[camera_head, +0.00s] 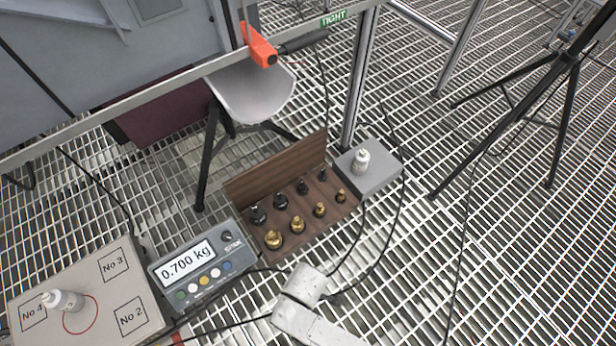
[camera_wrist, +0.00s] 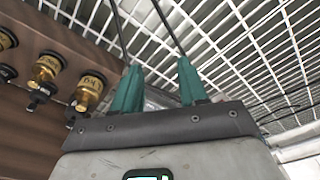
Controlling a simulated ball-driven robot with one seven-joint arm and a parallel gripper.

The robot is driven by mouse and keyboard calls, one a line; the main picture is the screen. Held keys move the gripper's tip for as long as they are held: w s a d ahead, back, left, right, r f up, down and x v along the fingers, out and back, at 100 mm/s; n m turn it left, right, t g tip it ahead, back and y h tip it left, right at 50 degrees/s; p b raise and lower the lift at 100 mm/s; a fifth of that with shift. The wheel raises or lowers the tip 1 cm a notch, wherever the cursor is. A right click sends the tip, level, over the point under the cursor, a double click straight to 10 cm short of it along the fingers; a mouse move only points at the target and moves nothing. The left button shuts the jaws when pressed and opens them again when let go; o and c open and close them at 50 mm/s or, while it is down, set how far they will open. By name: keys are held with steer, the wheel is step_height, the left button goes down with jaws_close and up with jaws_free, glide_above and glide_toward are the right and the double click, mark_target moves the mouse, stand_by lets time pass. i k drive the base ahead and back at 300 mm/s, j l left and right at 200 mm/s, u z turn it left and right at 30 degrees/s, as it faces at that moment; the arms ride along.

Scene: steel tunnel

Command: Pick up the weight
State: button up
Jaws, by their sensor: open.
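Several weights stand in two rows in a wooden case (camera_head: 233,188) on the grating: dark ones (camera_head: 280,201) behind and brass ones in front. The largest brass weight (camera_head: 273,239) is at the front left, a smaller one (camera_head: 319,210) further right. In the wrist view, brass weights (camera_wrist: 47,68) and (camera_wrist: 88,94) show at the left, with dark parts beside them. My gripper (camera_wrist: 158,78) has two teal fingers, apart, with nothing between them. The weights lie left of the fingers in that view, clear of them. The fingers are not distinguishable in the head view.
A scale display (camera_head: 200,262) reads 0.700 kg. A platform (camera_head: 95,280) marked No 2, No 3 and No 4 carries a white bottle-like object (camera_head: 62,300). A grey box (camera_head: 385,178) with a white object (camera_head: 361,161) stands right of the case. Cables cross the grating; a tripod (camera_head: 500,125) stands right.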

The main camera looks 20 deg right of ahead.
mark_target(302, 187)
steer(key=i+l+u, duration=0.1)
steer(key=i+l, duration=0.15)
steer(key=i+l+u, duration=0.1)
steer(key=l, duration=0.35)
steer(key=i+l+u, duration=0.1)
steer(key=i+l, duration=0.2)
steer(key=i+l+u, duration=0.1)
steer(key=l, duration=0.35)
steer(key=i+l+u, duration=0.1)
steer(key=i+l, duration=0.15)
steer(key=l, duration=0.15)
steer(key=i+l, duration=0.1)
steer(key=i, duration=0.2)
